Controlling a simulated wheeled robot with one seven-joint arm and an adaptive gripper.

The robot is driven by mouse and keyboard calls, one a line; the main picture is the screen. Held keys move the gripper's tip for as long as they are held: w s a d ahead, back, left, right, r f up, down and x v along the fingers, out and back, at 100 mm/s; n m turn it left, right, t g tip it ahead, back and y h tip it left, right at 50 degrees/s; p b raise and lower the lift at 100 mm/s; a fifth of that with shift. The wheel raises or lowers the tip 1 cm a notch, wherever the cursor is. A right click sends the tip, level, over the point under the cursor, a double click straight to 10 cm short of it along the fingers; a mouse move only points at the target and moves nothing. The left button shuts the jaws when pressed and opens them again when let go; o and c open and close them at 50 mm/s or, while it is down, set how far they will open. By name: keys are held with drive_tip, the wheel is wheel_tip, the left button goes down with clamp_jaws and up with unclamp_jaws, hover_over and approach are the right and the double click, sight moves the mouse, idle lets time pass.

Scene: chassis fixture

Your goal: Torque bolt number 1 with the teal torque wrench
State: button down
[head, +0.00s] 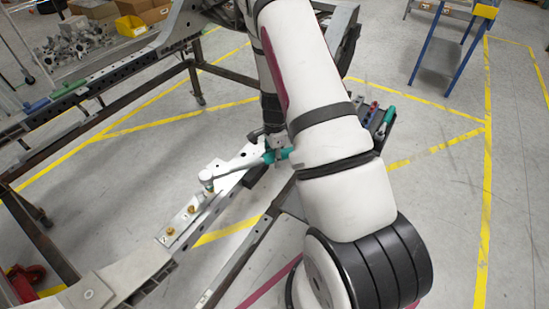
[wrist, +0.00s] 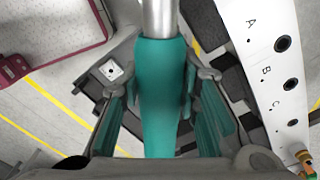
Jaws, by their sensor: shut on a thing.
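The teal torque wrench has a teal handle (wrist: 160,95) and a silver shaft (wrist: 158,18) that runs out of the top of the wrist view. My gripper (wrist: 162,115) is shut on the handle, one finger on each side. In the head view my gripper (head: 274,150) is partly hidden by my arm. There the wrench slants down left, and its round head (head: 208,175) is over a spot on the pale rail (head: 232,180). Whether it is seated on a bolt I cannot tell. Two brass bolts (head: 191,209) (head: 170,231) stand nearer on the rail, beside small number marks.
A tool holder (head: 378,128) with coloured handles stands right of my arm. A plate (wrist: 270,55) lettered A, B, C has dark holes. A dark frame (head: 60,115) and yellow bin (head: 131,26) are left. A blue ladder (head: 455,45) stands on open floor.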

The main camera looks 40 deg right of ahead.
drive_tip(key=shift+r, duration=0.7)
drive_tip(key=shift+d+r+p, duration=0.1)
drive_tip(key=shift+r+p, duration=0.7)
drive_tip(key=shift+r, duration=1.6)
